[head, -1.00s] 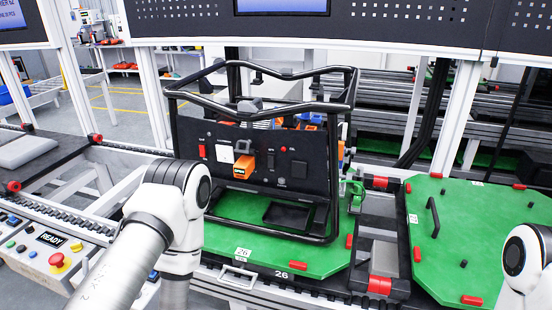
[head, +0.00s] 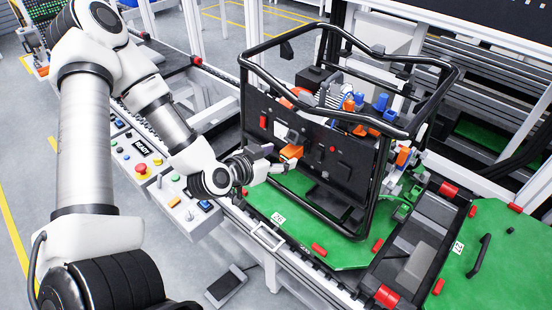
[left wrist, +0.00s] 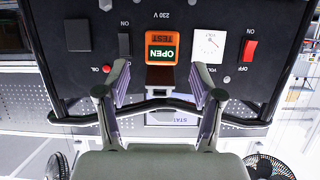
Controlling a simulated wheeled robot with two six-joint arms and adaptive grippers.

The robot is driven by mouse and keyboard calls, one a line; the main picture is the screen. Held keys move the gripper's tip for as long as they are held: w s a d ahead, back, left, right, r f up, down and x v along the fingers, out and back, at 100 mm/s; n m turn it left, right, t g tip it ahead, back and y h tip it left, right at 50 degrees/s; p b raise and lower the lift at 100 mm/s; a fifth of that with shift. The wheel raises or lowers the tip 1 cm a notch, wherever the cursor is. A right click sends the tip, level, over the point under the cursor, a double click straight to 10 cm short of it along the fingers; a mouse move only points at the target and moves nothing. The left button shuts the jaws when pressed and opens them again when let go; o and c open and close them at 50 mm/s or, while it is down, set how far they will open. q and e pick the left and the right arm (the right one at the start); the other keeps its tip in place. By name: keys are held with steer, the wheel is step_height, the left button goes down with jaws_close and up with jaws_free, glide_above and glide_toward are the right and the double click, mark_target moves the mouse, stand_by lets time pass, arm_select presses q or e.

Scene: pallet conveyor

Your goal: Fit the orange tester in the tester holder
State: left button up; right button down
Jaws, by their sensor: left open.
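The orange tester (head: 291,152) sticks out from the front of the black panel (head: 318,158) inside the tubular frame. In the left wrist view the tester (left wrist: 160,47) shows its labelled face between a dial gauge and a dark switch. My left gripper (head: 273,160) is in front of the panel, pointing at the tester. In the left wrist view the gripper (left wrist: 160,78) is open, one finger to each side below the tester, with nothing held between the fingertips. I cannot tell which part is the tester holder. My right gripper is out of view.
The black tube frame (head: 375,185) stands around the panel on a green pallet (head: 270,200). A second green pallet (head: 495,245) lies at right. A button box (head: 150,175) is under my left arm. A red rocker switch (left wrist: 249,50) is beside the gauge.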

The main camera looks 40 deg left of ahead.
mark_target(284, 158)
arm_select(q)
steer(key=w+f+b, duration=0.1)
steer(key=b, duration=0.1)
steer(key=w+f+b, duration=0.1)
steer(key=w+b, duration=0.1)
steer(key=b, duration=0.1)
steer(key=shift+w+f, duration=0.25)
steer(key=shift+f, duration=0.1)
steer(key=shift+w+d+r+p, duration=0.15)
steer(key=shift+w+p, duration=0.45)
steer(key=shift+w, duration=0.4)
steer(key=shift+w+d, duration=0.1)
steer(key=shift+w, duration=0.1)
steer(key=shift+s, duration=0.1)
steer(key=shift+c, duration=1)
jaws_close()
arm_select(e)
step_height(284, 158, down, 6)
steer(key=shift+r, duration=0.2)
arm_select(q)
steer(key=shift+s, duration=0.1)
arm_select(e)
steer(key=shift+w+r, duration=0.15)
